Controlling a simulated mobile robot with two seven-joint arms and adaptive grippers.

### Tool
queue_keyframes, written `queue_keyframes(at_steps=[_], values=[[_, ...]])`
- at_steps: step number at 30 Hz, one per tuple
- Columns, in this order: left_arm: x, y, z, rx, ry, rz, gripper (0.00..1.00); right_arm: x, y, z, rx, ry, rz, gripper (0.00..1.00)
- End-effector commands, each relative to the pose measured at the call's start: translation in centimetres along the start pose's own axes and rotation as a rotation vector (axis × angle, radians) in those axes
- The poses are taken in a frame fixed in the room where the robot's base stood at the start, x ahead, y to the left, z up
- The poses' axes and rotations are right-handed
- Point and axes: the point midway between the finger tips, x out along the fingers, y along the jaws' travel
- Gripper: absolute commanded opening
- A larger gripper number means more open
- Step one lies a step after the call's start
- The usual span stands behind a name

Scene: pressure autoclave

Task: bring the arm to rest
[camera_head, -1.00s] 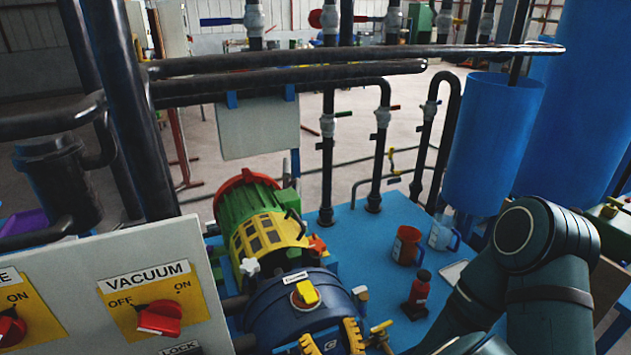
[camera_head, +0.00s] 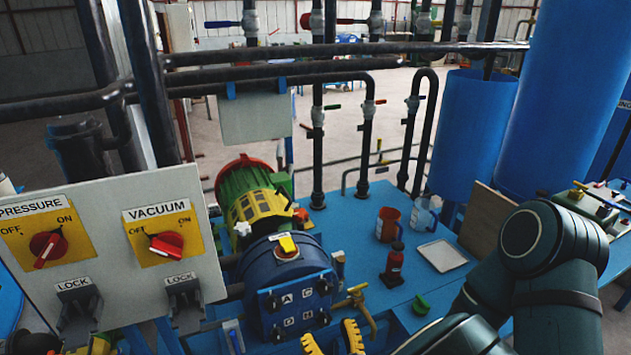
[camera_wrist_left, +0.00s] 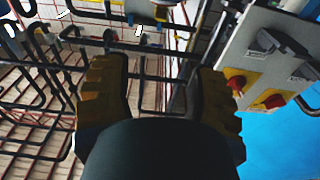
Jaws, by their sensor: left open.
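I cannot tell the exact gap. Large dark teal arm links of mine fill the lower right of the head view.
The control panel (camera_head: 105,228) with red knobs stands left; it also shows upside down in the left wrist view (camera_wrist_left: 258,25). A brass valve (camera_head: 357,295) is close to the fingers. A red bottle (camera_head: 394,264), beaker (camera_head: 388,225) and tray (camera_head: 441,255) stand on the blue table (camera_head: 345,262).

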Motion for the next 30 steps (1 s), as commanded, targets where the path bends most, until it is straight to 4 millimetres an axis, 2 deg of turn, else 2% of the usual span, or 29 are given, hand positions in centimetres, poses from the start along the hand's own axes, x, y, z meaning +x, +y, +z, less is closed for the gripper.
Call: queue_keyframes(at_steps=[3, 8, 14, 18, 21, 25, 30], values=[[1.6, -0.7, 2.5, 0.014, -0.115, 0.009, 0.57, 0.0, 0.0, -0.1, 0.000, 0.001, 0.000, 0.92], [3.1, -1.5, 6.3, 0.027, -0.289, 0.037, 0.57, 0.0, 0.0, -0.1, -0.001, 0.001, 0.000, 0.92], [4.2, -3.5, 12.4, 0.025, -0.590, 0.086, 0.57, 0.0, 0.0, 0.0, 0.000, 0.001, 0.000, 0.92], [3.8, -5.1, 16.3, 0.004, -0.821, 0.136, 0.57, 0.0, 0.0, -0.1, 0.000, 0.001, 0.000, 0.92], [3.0, -6.4, 18.5, -0.019, -0.975, 0.177, 0.57, 0.0, 0.0, -0.1, 0.000, 0.001, 0.000, 0.92], [1.6, -8.1, 20.5, -0.054, -1.160, 0.239, 0.57, 0.0, 0.0, 0.0, 0.000, 0.001, 0.000, 0.92], [-0.6, -10.4, 21.9, -0.102, -1.366, 0.333, 0.57, 0.0, 0.0, -0.1, 0.000, 0.001, 0.000, 0.92]])
